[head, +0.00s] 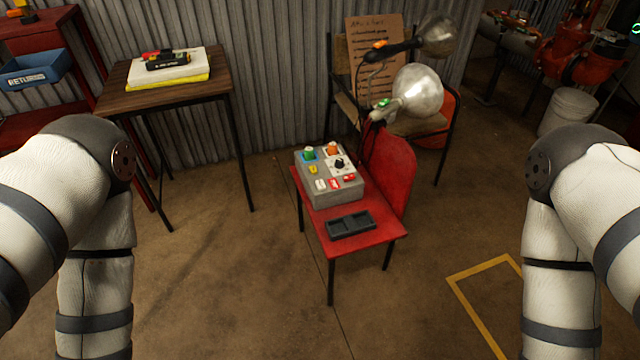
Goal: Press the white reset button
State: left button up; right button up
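A grey control box (340,199) sits on a red chair (358,246) in the middle of the view. Its top carries several small controls: a green one on a blue patch, an orange one, a black knob, a yellow piece, red pieces and a small white button (320,184) at the front left. I cannot read any label on it. My two arms come in at the left and right edges and bend down out of the picture. Neither gripper is in view, and nothing of mine touches the box.
A black tray (350,224) lies on the seat in front of the box. Two lamps (418,90) rise behind it. A wooden table (180,85) stands at the back left, a bucket (568,111) at the back right. The floor in front of the chair is clear.

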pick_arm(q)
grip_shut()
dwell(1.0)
